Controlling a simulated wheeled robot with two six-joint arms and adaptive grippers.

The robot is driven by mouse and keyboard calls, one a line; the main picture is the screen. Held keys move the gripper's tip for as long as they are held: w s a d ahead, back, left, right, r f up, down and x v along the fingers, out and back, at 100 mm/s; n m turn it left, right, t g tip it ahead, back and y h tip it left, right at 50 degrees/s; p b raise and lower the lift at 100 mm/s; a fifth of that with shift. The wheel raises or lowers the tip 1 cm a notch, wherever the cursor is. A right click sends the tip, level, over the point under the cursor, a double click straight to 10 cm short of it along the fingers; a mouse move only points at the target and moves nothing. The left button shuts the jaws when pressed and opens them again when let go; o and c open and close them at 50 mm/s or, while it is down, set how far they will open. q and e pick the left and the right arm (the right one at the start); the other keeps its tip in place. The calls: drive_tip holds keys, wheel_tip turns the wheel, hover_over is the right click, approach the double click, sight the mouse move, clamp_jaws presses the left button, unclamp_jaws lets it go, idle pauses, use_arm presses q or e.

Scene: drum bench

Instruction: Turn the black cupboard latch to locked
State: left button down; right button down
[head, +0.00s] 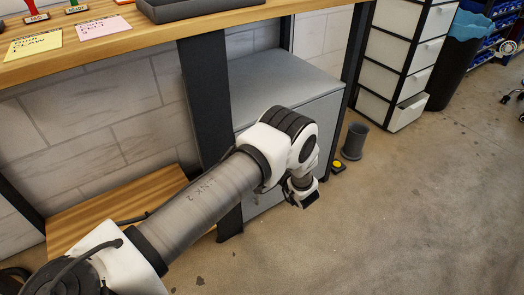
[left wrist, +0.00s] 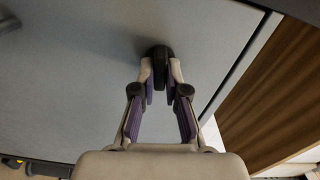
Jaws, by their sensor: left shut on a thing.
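The grey cupboard (head: 275,85) stands under the bench. Its flat grey door face (left wrist: 75,85) fills much of the left wrist view. The black latch (left wrist: 158,52) shows there as a small dark rounded piece on that face, between my fingertips. My left gripper (left wrist: 161,78) is shut on the latch, one finger on each side. In the head view my left gripper (head: 302,194) is at the cupboard's front, and the latch is hidden behind my wrist. The latch's exact turn is hard to read. My right gripper is not in view.
The wooden bench top (head: 150,45) lies above, with a dark bench leg (head: 205,110) left of the cupboard. A grey cylinder (head: 354,141) and a small yellow-and-black item (head: 338,167) are on the floor. A white drawer unit (head: 402,60) stands behind. Floor at right is clear.

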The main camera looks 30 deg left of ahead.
use_arm(q)
drive_tip(key=shift+m, duration=1)
drive_tip(key=shift+f, duration=0.1)
drive_tip(key=c, duration=1.2)
unclamp_jaws()
drive_tip(key=v, duration=1.2)
